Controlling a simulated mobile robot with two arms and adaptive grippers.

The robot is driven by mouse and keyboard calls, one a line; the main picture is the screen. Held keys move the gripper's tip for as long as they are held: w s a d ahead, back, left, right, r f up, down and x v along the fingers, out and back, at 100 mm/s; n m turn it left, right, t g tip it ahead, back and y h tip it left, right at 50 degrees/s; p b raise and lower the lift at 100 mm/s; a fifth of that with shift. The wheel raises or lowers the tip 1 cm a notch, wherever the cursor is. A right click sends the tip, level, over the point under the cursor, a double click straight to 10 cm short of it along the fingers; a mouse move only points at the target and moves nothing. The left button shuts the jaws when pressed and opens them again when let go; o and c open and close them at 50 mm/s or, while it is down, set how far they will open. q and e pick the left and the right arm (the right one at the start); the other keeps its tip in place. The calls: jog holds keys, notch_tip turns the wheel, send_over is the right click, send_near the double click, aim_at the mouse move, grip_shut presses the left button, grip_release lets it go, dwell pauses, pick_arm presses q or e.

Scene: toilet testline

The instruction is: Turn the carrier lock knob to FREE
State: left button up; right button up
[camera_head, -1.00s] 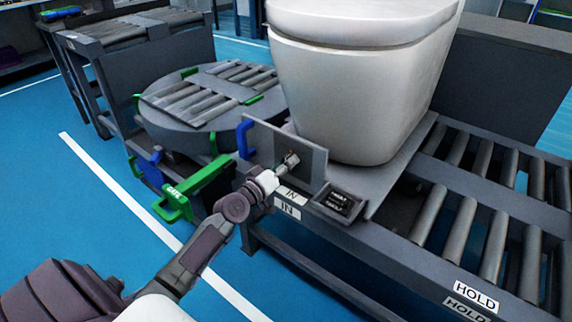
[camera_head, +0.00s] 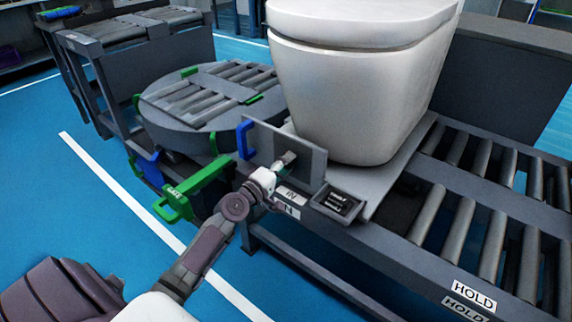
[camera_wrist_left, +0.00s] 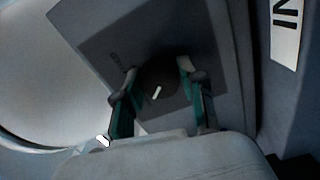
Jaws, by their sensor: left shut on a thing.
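The carrier lock knob (camera_wrist_left: 158,78) is dark and round with a white pointer mark, in the left wrist view. It sits on a grey plate (camera_wrist_left: 105,40) with small lettering too dim to read. My left gripper (camera_wrist_left: 158,85) has one finger on each side of the knob and is shut on it. In the head view my left gripper (camera_head: 284,165) is at the front of the upright grey plate (camera_head: 308,166), and the knob is mostly hidden behind the fingers. The right gripper is not in view.
A white toilet (camera_head: 360,85) stands on a carrier board (camera_head: 398,175) just behind the plate. A blue handle (camera_head: 244,138) and green gate handle (camera_head: 190,190) are left of the gripper. Rollers (camera_head: 470,240) lie further right.

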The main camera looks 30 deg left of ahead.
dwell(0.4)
pick_arm(q)
jog(key=o, duration=0.8)
jog(key=shift+o, duration=1.6)
jog(key=s+a, duration=0.1)
jog(key=s, duration=1.1)
